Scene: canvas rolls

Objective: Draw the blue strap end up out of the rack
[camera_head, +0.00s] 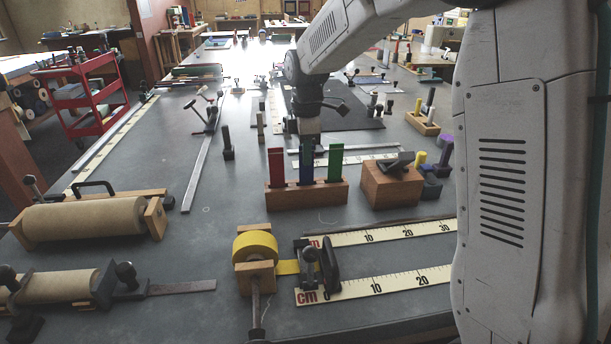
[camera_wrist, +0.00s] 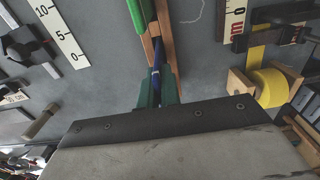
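A wooden rack (camera_head: 335,195) stands on the grey bench with a red strap end (camera_head: 276,167), a blue strap end (camera_head: 306,168) and a green strap end (camera_head: 335,162) upright in it. My gripper (camera_head: 307,141) is directly above the blue one, pointing down. In the wrist view its green fingers (camera_wrist: 158,92) sit close together on either side of the blue strap end (camera_wrist: 155,71) and look shut on it. The blue one's lower part is still down at the rack. The green strap end (camera_wrist: 137,14) stands beside it; the red one is hidden in the wrist view.
A wooden block (camera_head: 391,186) with dark tools stands right of the rack. A yellow tape roll (camera_head: 255,246) in a wooden holder and a clamp (camera_head: 318,265) over rulers are in front. A canvas roll (camera_head: 85,219) lies left.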

